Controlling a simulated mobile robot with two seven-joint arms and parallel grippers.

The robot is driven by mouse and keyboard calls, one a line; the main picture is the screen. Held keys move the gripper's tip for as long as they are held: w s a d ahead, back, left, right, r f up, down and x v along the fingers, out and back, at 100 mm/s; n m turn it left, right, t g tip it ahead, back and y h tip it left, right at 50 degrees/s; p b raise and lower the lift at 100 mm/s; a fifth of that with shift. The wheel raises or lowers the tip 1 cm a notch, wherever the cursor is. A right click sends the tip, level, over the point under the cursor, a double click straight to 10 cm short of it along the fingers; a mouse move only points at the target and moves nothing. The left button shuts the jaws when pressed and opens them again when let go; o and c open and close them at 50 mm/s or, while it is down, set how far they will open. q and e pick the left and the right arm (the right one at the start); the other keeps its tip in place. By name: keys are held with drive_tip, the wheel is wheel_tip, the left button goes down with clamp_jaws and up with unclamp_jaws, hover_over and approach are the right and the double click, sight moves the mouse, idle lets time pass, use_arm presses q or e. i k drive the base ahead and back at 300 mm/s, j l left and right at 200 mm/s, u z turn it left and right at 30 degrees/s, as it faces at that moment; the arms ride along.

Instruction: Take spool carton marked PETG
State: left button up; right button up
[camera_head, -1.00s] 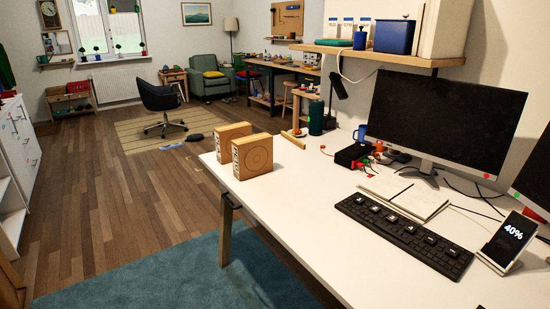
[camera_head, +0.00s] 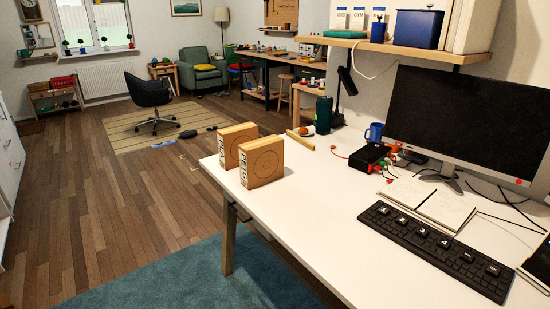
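Two brown spool cartons stand upright side by side at the desk's far left corner. The nearer carton (camera_head: 262,161) has a circle printed on its broad face. Dark lettering on its narrow white side seems to read PETG, but it is small. The other carton (camera_head: 238,133) stands just behind it to the left, partly hidden by it. Its label is too small and covered to read surely. A narrow gap seems to separate them. Neither of my grippers is in view.
The white desk (camera_head: 310,215) is clear in front of the cartons. To their right are a wooden bar (camera_head: 300,140), a green bottle (camera_head: 324,115), a black box (camera_head: 369,157), a notebook (camera_head: 430,202), a keyboard (camera_head: 435,250) and a monitor (camera_head: 465,115). A shelf (camera_head: 400,47) hangs above. Open floor lies left.

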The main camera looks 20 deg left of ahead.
sight(261, 160)
drive_tip(key=i+j+z, duration=0.1)
drive_tip(key=j, duration=0.35)
drive_tip(key=i+j+z, duration=0.15)
drive_tip(key=j, duration=0.25)
drive_tip(key=i+j+z, duration=0.1)
drive_tip(key=j, duration=0.35)
drive_tip(key=j+z, duration=0.1)
drive_tip(key=j, duration=0.4)
drive_tip(key=i+j, duration=0.1)
drive_tip(key=j, duration=0.45)
drive_tip(key=i+j, duration=0.1)
drive_tip(key=j, duration=0.45)
drive_tip(key=i+j, duration=0.1)
drive_tip(key=j, duration=0.4)
drive_tip(key=i+j+z, duration=0.1)
drive_tip(key=j, duration=0.45)
drive_tip(key=i+j, duration=0.1)
drive_tip(key=j, duration=0.45)
